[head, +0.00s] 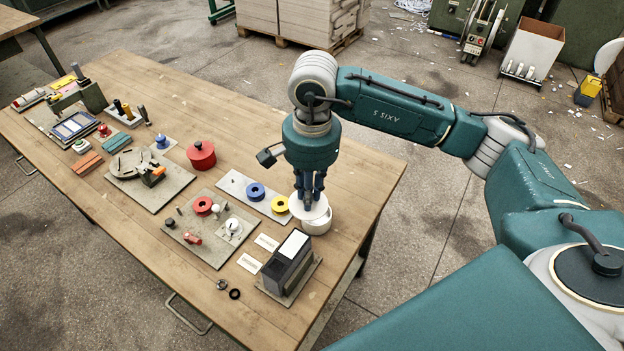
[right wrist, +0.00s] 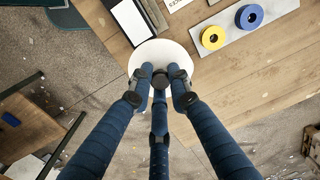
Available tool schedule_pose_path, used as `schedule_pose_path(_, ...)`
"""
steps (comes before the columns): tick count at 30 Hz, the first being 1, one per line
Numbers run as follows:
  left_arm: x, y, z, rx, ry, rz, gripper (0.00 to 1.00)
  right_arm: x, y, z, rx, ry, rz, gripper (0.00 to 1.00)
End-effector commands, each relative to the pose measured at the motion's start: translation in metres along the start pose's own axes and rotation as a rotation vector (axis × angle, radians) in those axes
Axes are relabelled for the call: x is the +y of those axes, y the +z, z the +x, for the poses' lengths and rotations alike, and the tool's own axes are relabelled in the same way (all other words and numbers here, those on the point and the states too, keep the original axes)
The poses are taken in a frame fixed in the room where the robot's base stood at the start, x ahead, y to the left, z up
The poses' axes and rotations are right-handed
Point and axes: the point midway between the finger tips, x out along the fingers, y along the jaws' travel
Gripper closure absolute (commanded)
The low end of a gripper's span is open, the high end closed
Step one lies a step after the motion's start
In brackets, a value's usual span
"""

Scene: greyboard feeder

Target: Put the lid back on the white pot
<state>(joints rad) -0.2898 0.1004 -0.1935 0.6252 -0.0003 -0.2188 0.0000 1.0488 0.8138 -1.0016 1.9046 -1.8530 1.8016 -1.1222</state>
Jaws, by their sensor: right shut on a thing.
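The white pot (head: 319,228) stands near the right edge of the wooden table in the head view, its upper part partly covered by the lid. The round white lid (head: 297,209) is at the pot's top, set a little to the left of it and not squarely aligned. My right gripper (head: 309,198) points down and is shut on the lid's dark knob. The right wrist view shows its fingers (right wrist: 160,82) closed around the knob, with the white lid (right wrist: 163,50) beneath hiding the pot. My left gripper is in neither view.
A black and grey box (head: 288,263) stands in front of the pot. A pale board (head: 237,184) with a blue ring (head: 256,192) and a yellow ring (head: 280,204) lies to its left. A red pot (head: 201,155) stands farther left. The table's right edge is close.

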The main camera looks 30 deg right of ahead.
Motion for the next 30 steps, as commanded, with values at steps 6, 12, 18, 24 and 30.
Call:
schedule_pose_path(6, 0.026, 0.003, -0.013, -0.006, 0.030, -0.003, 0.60, -0.015, -0.039, 0.025, 0.014, 0.017, 0.517, 0.98)
schedule_pose_path(12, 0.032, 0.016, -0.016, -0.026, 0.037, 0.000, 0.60, -0.018, -0.056, 0.038, 0.028, 0.024, 0.734, 0.98)
schedule_pose_path(18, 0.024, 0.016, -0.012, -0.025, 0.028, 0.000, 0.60, -0.018, -0.058, 0.045, 0.031, 0.024, 0.760, 0.98)
schedule_pose_path(24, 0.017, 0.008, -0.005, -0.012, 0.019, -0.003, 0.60, -0.017, -0.058, 0.059, 0.030, 0.025, 0.757, 0.98)
schedule_pose_path(30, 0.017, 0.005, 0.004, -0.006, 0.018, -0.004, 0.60, -0.016, -0.058, 0.079, 0.030, 0.026, 0.757, 0.98)
